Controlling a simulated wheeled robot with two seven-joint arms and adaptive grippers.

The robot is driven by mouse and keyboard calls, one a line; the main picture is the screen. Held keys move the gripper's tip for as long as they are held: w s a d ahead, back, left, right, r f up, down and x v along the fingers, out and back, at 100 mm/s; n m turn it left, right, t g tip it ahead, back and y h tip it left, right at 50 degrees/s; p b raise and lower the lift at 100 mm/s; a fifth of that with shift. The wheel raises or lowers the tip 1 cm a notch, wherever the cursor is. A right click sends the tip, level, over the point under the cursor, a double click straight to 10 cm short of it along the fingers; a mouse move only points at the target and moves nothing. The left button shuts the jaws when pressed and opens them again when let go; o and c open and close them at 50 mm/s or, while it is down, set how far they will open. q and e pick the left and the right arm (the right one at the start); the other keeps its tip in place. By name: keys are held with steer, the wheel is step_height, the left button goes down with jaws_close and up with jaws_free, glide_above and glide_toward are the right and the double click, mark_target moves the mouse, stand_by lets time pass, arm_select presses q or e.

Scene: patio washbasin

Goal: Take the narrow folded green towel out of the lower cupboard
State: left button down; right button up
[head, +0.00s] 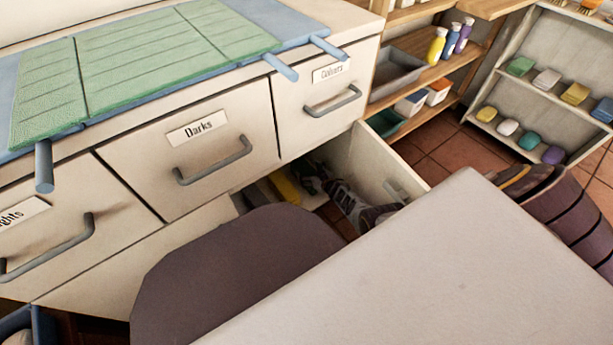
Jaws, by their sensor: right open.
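The lower cupboard (392,182) is open below the drawers, its pale door swung outward. Inside, a yellow folded item (284,188) lies on the cupboard floor, with a dull greyish-green item (262,193) beside it on the left. I cannot tell whether that one is the narrow folded green towel. My right gripper (322,178) is at the cupboard opening, to the right of the yellow item, open, with nothing seen between its fingers. Shadow and the drawer fronts hide much of the interior. My left gripper is not in view.
Drawers labelled Darks (222,150) and Colours (318,95) have protruding handles. Above, green ribbed sheets (140,65) lie on a blue mat, with rods (281,67) jutting forward. Shelves (430,72) with bottles and boxes stand right. Large foreground shapes block the lower view.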

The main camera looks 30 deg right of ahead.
stand_by(0.4)
steer(key=c, duration=1.2)
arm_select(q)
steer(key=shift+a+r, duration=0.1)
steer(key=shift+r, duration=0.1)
arm_select(e)
steer(key=shift+r, duration=0.2)
